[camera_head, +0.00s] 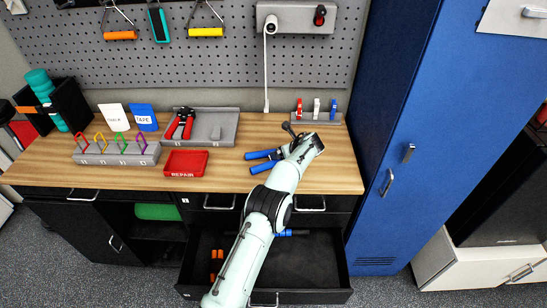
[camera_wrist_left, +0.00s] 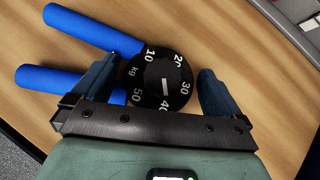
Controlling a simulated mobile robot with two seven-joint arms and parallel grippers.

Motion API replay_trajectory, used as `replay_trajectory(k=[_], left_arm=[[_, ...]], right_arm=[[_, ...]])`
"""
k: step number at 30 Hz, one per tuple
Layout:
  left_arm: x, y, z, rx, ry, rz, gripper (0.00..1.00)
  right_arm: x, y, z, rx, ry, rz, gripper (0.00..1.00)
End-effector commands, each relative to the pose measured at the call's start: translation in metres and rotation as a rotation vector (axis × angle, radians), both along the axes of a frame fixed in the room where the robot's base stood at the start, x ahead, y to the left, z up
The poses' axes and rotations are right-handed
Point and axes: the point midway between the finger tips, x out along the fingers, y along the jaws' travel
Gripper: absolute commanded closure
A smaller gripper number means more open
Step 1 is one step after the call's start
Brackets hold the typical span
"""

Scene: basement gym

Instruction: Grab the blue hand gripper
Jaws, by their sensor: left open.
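The blue hand gripper (camera_head: 262,154) lies on the wooden bench top, its two blue handles pointing left in the head view. In the left wrist view the blue hand gripper (camera_wrist_left: 95,28) shows both handles and a round black dial marked in kg. My left gripper (camera_head: 289,144) is over its dial end, and my arm hides that end in the head view. In the left wrist view my left gripper (camera_wrist_left: 157,88) is open, with the dial between its fingers. The left finger overlaps the lower handle; contact cannot be told. My right gripper is not in view.
A red box (camera_head: 186,163), a grey tray (camera_head: 222,126) with red-handled pliers (camera_head: 180,124) and a clip rack (camera_head: 318,118) stand on the bench. A drawer (camera_head: 325,268) is open below my arm. A tall blue cabinet (camera_head: 392,110) stands right of the bench.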

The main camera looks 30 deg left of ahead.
Motion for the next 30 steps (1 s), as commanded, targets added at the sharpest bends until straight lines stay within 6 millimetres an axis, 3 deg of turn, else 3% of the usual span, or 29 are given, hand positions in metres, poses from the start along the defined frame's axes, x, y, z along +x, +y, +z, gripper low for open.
replay_trajectory(k=[8, 12, 13, 23, 30], left_arm=[[0.001, 0.002, -0.002, 0.000, -0.001, -0.001, 0.03], [0.001, 0.002, -0.002, 0.000, -0.001, -0.001, 0.49], [0.001, 0.002, -0.002, 0.000, 0.000, 0.000, 0.51], [0.001, 0.001, 0.002, 0.001, -0.002, 0.000, 0.52], [-0.003, -0.004, 0.030, 0.001, -0.005, 0.003, 0.52]], right_arm=[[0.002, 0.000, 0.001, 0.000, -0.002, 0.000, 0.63], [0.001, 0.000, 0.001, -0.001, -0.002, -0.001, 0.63], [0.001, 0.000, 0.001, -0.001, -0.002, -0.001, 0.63], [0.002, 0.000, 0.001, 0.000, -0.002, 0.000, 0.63], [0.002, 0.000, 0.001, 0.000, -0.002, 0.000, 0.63]])
